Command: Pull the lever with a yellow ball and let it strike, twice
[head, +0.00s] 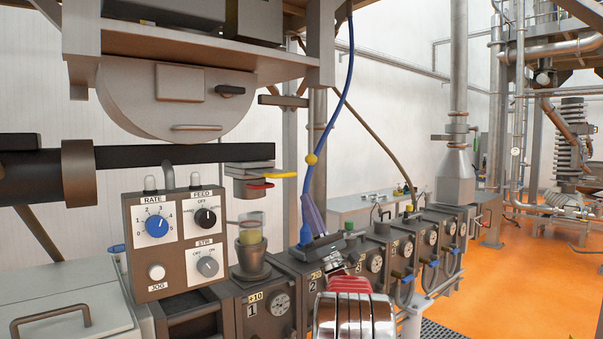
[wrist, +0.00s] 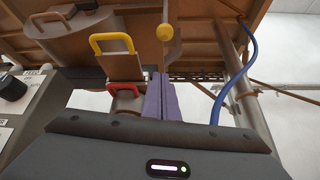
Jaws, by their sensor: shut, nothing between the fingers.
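The yellow ball (head: 312,159) shows in the head view in line with a blue hose. In the wrist view the yellow ball (wrist: 165,32) sits at the lower end of a thin lever rod (wrist: 165,10) that hangs from above. My gripper (head: 308,198) points up below the ball, with a gap between them in the head view. Its purple fingers (wrist: 161,77) are together and empty. In the wrist view the ball is beyond the fingertips, nearly in line with them. The lever's upper end is out of view.
A yellow handle (head: 284,174) and a red handle (head: 256,185) are left of my fingers. The blue hose (wrist: 246,62) runs at the right in the wrist view. A control box (head: 180,240) and a glass beaker (head: 250,228) stand left. Numbered modules (head: 375,262) run behind my gripper.

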